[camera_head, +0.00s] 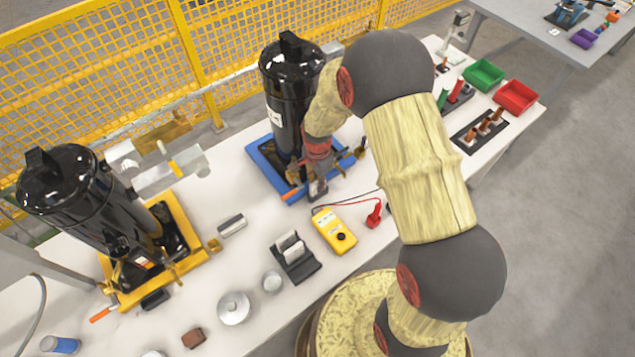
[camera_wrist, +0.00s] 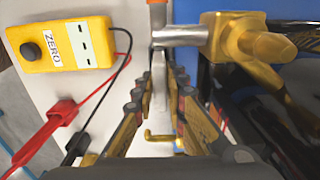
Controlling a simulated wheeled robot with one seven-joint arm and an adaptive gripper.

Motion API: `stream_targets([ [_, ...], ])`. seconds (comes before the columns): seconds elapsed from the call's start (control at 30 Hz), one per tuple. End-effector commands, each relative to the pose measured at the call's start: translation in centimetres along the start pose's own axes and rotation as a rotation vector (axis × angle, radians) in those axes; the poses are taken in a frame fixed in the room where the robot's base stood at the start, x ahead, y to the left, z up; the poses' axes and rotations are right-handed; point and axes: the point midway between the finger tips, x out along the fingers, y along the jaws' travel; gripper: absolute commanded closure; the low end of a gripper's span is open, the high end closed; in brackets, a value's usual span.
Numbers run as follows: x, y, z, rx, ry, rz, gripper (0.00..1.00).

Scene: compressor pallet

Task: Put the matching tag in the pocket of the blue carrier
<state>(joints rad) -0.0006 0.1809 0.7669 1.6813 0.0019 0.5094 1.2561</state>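The blue carrier (camera_head: 262,160) lies on the table and holds a tall black compressor (camera_head: 288,85); its blue edge shows at right in the wrist view (camera_wrist: 190,60). My gripper (camera_head: 318,180) is low at the carrier's front right edge. In the wrist view its fingers (camera_wrist: 160,90) close in on a thin grey piece (camera_wrist: 158,70), seen nearly edge-on; it looks like a tag, but its face and marking are hidden. I cannot make out the pocket clearly. A black holder (camera_head: 300,268) with pale tags (camera_head: 290,245) stands nearer the table's front.
A yellow meter (camera_head: 334,229) with red and black leads lies beside my gripper. A yellow carrier (camera_head: 190,262) with another compressor stands at left. Green (camera_head: 484,75) and red (camera_head: 516,96) bins are at right. Brass and silver fittings (camera_wrist: 245,40) rise close to my fingers.

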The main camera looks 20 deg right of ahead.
Motion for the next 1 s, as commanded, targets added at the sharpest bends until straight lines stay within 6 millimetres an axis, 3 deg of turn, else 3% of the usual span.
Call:
stream_targets([
  [0.3, -0.04, 0.01, 0.00, 0.000, 0.000, 0.000, 0.67],
  [0.5, -0.04, 0.01, 0.00, 0.000, 0.000, 0.000, 0.67],
  [0.77, -0.03, 0.01, 0.00, 0.000, 0.000, 0.000, 0.81],
  [1.0, -0.04, 0.01, 0.00, 0.000, 0.000, 0.000, 0.81],
])
